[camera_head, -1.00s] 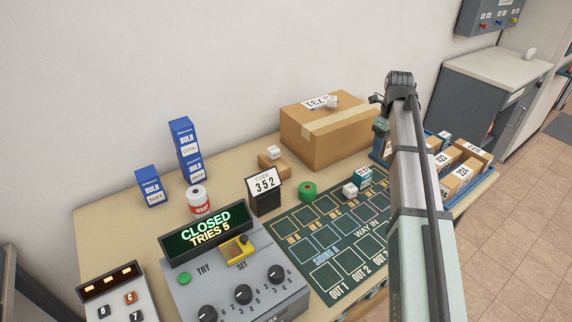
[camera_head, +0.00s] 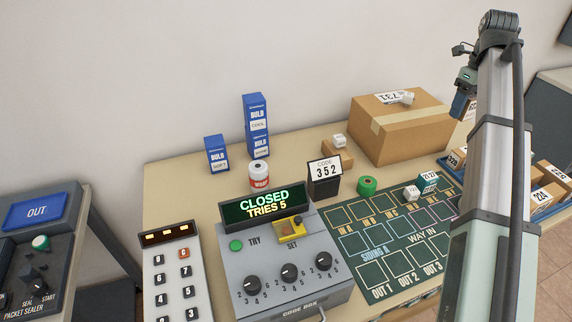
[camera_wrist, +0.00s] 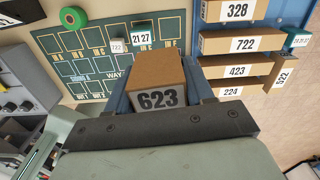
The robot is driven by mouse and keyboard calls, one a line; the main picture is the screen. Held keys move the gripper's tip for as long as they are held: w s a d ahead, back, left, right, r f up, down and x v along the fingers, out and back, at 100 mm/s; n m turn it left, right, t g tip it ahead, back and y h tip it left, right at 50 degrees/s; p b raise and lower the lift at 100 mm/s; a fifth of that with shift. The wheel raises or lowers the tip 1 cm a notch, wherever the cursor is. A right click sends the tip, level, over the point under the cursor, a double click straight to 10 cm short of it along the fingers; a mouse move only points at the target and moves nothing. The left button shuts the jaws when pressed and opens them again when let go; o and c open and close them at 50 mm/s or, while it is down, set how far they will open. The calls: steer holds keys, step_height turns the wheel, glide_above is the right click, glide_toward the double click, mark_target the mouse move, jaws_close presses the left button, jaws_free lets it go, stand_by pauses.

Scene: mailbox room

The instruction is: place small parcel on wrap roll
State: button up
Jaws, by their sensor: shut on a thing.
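A small brown parcel (camera_wrist: 155,100) marked 623 fills the middle of the wrist view. My gripper (camera_head: 464,100) is shut on it, above and right of the large carton; in the head view the parcel is small and mostly unclear. The wrap roll (camera_head: 259,177), white with a red WRAP label, stands upright on the table left of the code sign, well away from my gripper. Its top is clear.
Blue bulb boxes (camera_head: 257,128) stand behind the roll and the code box (camera_head: 283,250) in front. The code sign (camera_head: 325,178), green tape (camera_head: 367,186) and large carton (camera_head: 400,132) lie to its right. Several parcels (camera_wrist: 240,44) sit at the far right.

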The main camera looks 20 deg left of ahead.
steer(key=s+a+n, duration=0.2)
steer(key=a, duration=0.6)
steer(key=s+a+n, duration=0.2)
steer(key=a+n, duration=0.1)
steer(key=a, duration=0.5)
steer(key=n, duration=1.2)
glide_above(258, 166)
step_height(258, 166, down, 4)
steer(key=shift+f, duration=5.5)
steer(key=shift+f, duration=0.1)
steer(key=o, duration=1.1)
